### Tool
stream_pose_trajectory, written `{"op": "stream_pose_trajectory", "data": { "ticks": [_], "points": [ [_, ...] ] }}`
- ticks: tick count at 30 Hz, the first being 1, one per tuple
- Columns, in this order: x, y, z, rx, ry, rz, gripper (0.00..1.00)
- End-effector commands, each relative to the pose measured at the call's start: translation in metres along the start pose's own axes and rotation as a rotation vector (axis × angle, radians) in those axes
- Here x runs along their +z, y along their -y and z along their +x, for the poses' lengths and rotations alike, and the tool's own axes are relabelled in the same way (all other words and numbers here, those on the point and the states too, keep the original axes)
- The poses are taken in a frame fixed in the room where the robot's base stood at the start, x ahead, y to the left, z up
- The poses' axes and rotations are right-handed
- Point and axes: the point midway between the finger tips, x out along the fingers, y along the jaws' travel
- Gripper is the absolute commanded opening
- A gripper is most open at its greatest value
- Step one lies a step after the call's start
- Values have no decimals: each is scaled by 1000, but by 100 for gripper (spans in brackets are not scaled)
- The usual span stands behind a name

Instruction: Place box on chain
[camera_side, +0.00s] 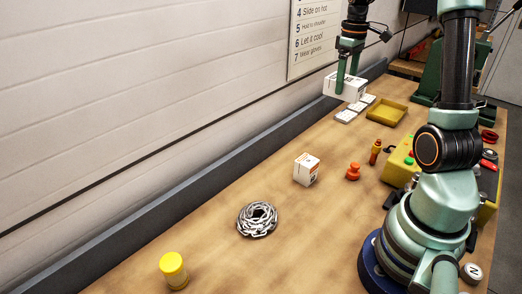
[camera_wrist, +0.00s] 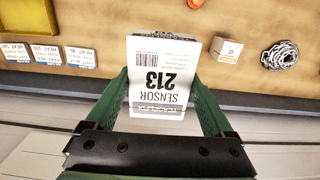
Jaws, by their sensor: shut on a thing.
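My gripper (camera_side: 347,88) is shut on a white box (camera_side: 331,86) and holds it near the wall at the far end of the bench. In the wrist view the box (camera_wrist: 161,80) sits between the green fingers and reads "SENSOR 213", upside down. The chain (camera_side: 257,228) is a coiled grey metal pile on the bench, well nearer the side camera than my gripper. The chain also shows at the upper right of the wrist view (camera_wrist: 280,55), apart from the held box.
A smaller white box (camera_side: 305,170) stands between my gripper and the chain. The bench around the chain is clear.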

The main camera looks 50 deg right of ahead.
Motion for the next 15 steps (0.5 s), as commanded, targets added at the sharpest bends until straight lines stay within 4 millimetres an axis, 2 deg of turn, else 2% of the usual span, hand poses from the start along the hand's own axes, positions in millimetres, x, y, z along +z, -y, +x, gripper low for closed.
{"op": "stream_pose_trajectory", "data": {
  "ticks": [5, 9, 15],
  "points": [
    [-26, 52, -12, 3, -3, -204, 14],
    [-46, 114, -22, 3, -4, -445, 14],
    [-53, 204, -34, 3, -3, -794, 14]
  ]
}}
